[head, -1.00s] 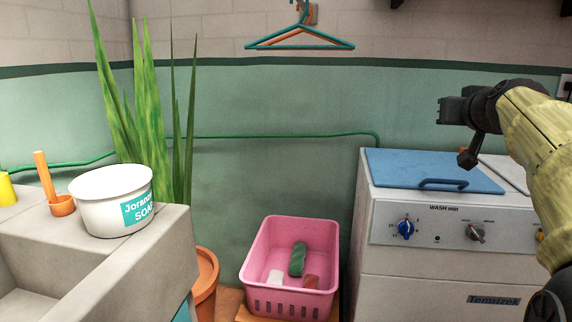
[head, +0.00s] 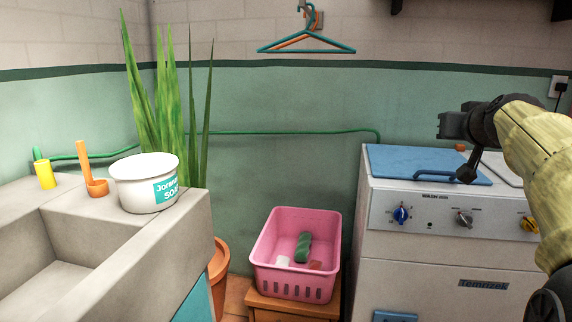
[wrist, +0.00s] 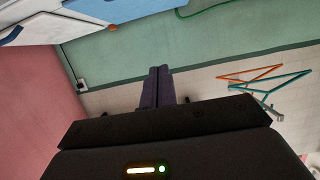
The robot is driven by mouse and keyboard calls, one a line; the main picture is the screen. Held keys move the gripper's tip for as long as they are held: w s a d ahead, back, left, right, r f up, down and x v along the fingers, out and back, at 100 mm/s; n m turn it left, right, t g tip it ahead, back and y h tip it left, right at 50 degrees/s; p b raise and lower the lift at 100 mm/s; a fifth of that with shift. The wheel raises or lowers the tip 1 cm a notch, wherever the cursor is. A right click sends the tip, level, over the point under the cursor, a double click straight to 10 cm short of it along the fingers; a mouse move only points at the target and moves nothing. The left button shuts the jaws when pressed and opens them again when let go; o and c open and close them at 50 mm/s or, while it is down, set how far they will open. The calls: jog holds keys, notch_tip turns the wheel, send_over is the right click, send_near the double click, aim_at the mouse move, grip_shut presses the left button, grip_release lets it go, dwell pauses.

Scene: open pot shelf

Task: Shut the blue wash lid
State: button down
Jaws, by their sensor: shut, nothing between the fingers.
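The blue wash lid (head: 415,160) lies flat on top of the white washing machine (head: 450,252), over the left part of its top, in the head view. Its blue handle is at the front edge, partly hidden behind a dark part of my wrist. A blue piece of the lid (wrist: 98,9) also shows at the top left of the wrist view. My gripper (head: 449,124) appears above the lid in the head view and apart from it. In the wrist view its two dark fingers (wrist: 158,84) are together with nothing between them.
A pink basket (head: 292,252) with a few items stands on a wooden stool left of the machine. A concrete sink (head: 90,245) with a white soap tub (head: 145,182) is at the left. Hangers (head: 306,46) hang on the back wall.

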jog(key=s+a+f+g+y+p, duration=0.1)
jog(key=s+a+f+g+p, duration=0.15)
jog(key=a+f, duration=0.45)
jog(key=s+a+f+g+y+p, duration=0.1)
jog(key=a+f+g+p, duration=0.25)
jog(key=f, duration=0.75)
jog(key=s+a+f+n+g+p, duration=0.1)
jog(key=s+a+f+g+p, duration=0.25)
jog(key=s+f, duration=0.45)
jog(key=s+a+f+n+g+p, duration=0.15)
jog(key=s+a+f+p, duration=0.3)
jog(key=s, duration=0.65)
notch_tip(320, 180, up, 38)
jog(key=p, duration=3.6)
jog(key=shift+a+g+y, duration=0.3)
jog(key=shift+g+y, duration=0.1)
jog(key=shift+w+f, duration=0.1)
jog(key=shift+f, duration=0.05)
